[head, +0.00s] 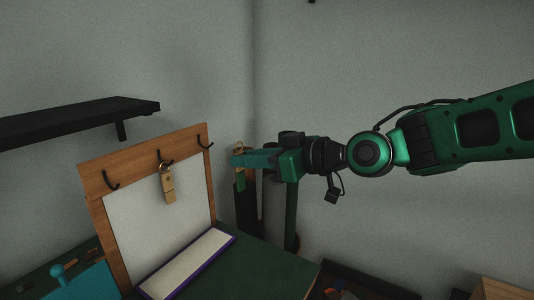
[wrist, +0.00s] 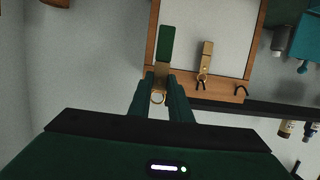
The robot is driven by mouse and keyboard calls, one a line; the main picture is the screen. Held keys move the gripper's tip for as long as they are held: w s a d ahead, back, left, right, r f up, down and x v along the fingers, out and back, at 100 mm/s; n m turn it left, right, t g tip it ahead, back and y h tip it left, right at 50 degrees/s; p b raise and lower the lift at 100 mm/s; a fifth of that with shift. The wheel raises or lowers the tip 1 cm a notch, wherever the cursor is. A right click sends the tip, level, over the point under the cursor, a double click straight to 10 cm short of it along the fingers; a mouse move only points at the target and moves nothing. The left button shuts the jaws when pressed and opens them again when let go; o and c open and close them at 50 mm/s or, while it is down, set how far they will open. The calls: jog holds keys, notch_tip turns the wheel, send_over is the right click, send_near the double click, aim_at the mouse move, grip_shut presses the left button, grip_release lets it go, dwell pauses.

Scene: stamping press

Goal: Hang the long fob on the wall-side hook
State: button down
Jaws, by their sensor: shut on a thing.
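My gripper (head: 235,160) is just right of the hook board's wooden rail (head: 135,163). It is shut on the long fob, whose green body (head: 240,184) hangs below the fingers. In the wrist view the fob shows a green strip (wrist: 166,43), a brass end between the fingertips (wrist: 160,77) and a ring (wrist: 157,99). The rail has a left hook (head: 110,180), a middle hook (head: 164,157) and a right hook (head: 204,143) nearest the room corner. A short wooden fob (head: 168,187) hangs on the middle hook. The left and right hooks look empty.
A black shelf (head: 75,122) juts out at upper left. A purple-edged pale tray (head: 230,238) lies on the dark green surface (head: 262,268) before the board. A teal object (head: 80,283) is at lower left. Dark upright posts stand below my gripper.

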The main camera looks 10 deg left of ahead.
jog(key=shift+w+d, duration=0.25)
send_near(201, 161)
jog(key=shift+d+r, duration=0.25)
jog(key=shift+r, duration=0.3)
dwell(0.3)
jog(key=shift+s, duration=0.15)
dwell(0.5)
jog(key=shift+w+a, duration=0.25)
jog(key=shift+a, duration=0.3)
jog(key=shift+w+a, duration=0.25)
jog(key=shift+a, duration=0.35)
dwell(0.6)
jog(key=shift+f+x, duration=0.2)
jog(key=shift+x, duration=0.9)
jog(key=shift+f+x, duration=0.2)
jog(key=shift+x, duration=0.9)
dwell(0.5)
jog(key=shift+s+d+f, duration=0.1)
jog(key=shift+f, duration=0.2)
dwell(0.5)
